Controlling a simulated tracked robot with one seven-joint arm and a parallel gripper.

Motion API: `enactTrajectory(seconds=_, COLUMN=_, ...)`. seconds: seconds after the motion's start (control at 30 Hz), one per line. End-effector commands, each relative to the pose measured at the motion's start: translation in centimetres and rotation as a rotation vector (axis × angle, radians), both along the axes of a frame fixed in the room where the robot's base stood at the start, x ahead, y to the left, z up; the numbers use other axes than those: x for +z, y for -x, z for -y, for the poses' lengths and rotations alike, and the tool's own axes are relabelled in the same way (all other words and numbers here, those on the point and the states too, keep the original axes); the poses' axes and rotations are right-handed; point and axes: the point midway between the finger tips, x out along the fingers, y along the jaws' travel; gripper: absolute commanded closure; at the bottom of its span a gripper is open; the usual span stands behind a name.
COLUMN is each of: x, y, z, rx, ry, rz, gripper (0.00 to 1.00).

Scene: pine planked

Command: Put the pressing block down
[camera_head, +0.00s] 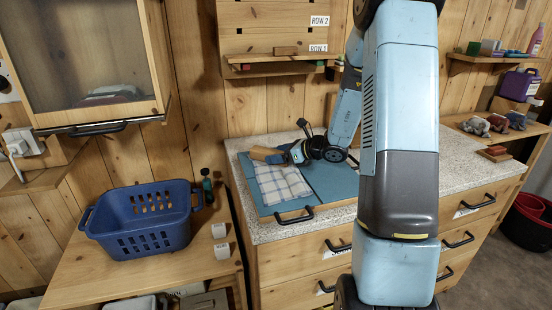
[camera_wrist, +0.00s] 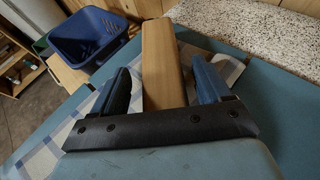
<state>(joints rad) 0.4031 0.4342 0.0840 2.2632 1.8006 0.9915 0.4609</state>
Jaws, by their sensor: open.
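The pressing block (camera_head: 266,154) is a plain light-wood bar at the back left of the blue board (camera_head: 331,184), by the far edge of a blue-and-white checked cloth (camera_head: 281,185). In the wrist view the block (camera_wrist: 161,62) lies lengthwise between the two dark fingers of my gripper (camera_wrist: 161,84), with a narrow gap beside it. My gripper (camera_head: 282,157) is open around the block in the head view. The cloth (camera_wrist: 58,140) shows beneath and left of the fingers. The block's underside is hidden, so its contact with the cloth is unclear.
The board lies on a speckled counter (camera_head: 414,165) above drawers. A wall shelf (camera_head: 280,66) is behind. My arm hides part of the counter.

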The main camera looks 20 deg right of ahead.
Motion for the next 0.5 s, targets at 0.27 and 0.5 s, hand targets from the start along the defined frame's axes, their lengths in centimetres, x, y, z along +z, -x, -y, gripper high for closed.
enactTrajectory(seconds=0.27, x=2.2, y=3.7, z=3.8, rx=-0.005, ry=0.001, rz=0.001, gripper=0.23)
enactTrajectory(seconds=0.5, x=3.6, y=6.1, z=6.3, rx=-0.004, ry=0.0, rz=0.0, gripper=0.23)
